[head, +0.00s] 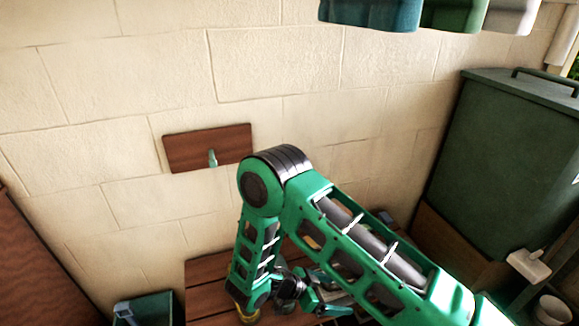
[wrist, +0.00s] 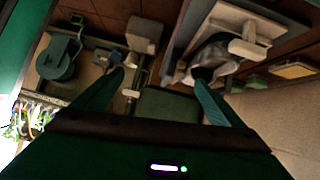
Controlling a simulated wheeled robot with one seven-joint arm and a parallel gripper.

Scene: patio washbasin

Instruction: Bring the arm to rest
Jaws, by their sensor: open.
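My green arm reaches in from the lower right of the head view, bends at a raised elbow and drops towards the wooden top (head: 205,300) below the wall. My gripper (wrist: 159,77) is open in the wrist view, its two green fingers spread apart. I see nothing held between them. In the head view my gripper is partly hidden behind my own arm, low in the picture. Beyond the right finger, a pale basin-like tray (wrist: 205,18) holds a grey, shiny thing (wrist: 212,52). Whether the fingers touch anything is unclear.
A wooden plaque with a small tap-like fitting (head: 212,157) is on the block wall. A large dark green container (head: 510,160) stands at the right. Teal, green and grey things (head: 370,12) hang at the top. A teal round object (wrist: 60,58) lies left in the wrist view.

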